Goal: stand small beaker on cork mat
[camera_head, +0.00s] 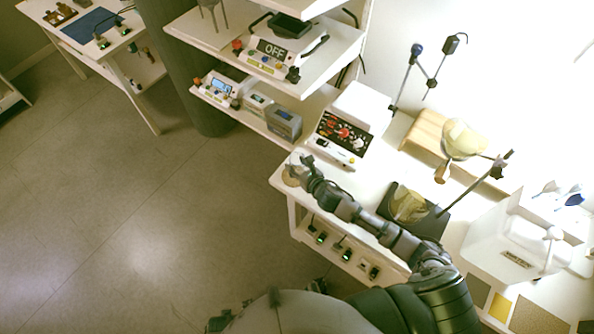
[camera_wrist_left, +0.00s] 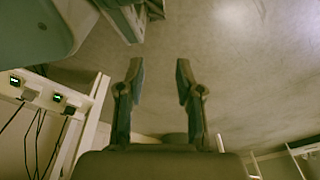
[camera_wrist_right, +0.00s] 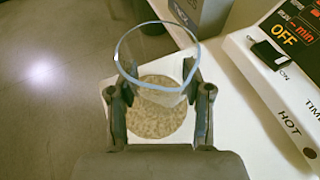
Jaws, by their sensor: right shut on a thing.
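The small beaker (camera_wrist_right: 155,62) is clear glass with a bluish rim. In the right wrist view it sits between the fingers of my right gripper (camera_wrist_right: 157,85), which is shut on it. The round speckled cork mat (camera_wrist_right: 155,122) lies on the white table just below the beaker. I cannot tell whether the beaker's base touches the mat. In the head view my right gripper (camera_head: 302,162) is at the table's left corner, over the edge of the cork mat (camera_head: 290,178). My left gripper (camera_wrist_left: 158,85) is open and empty above the floor in the left wrist view.
A hot plate device (camera_head: 345,130) with a dark panel stands close behind my right gripper. Shelves (camera_head: 270,60) with instruments are at the back left. A white machine (camera_head: 515,245) is at the right. The table's left edge is close to the mat.

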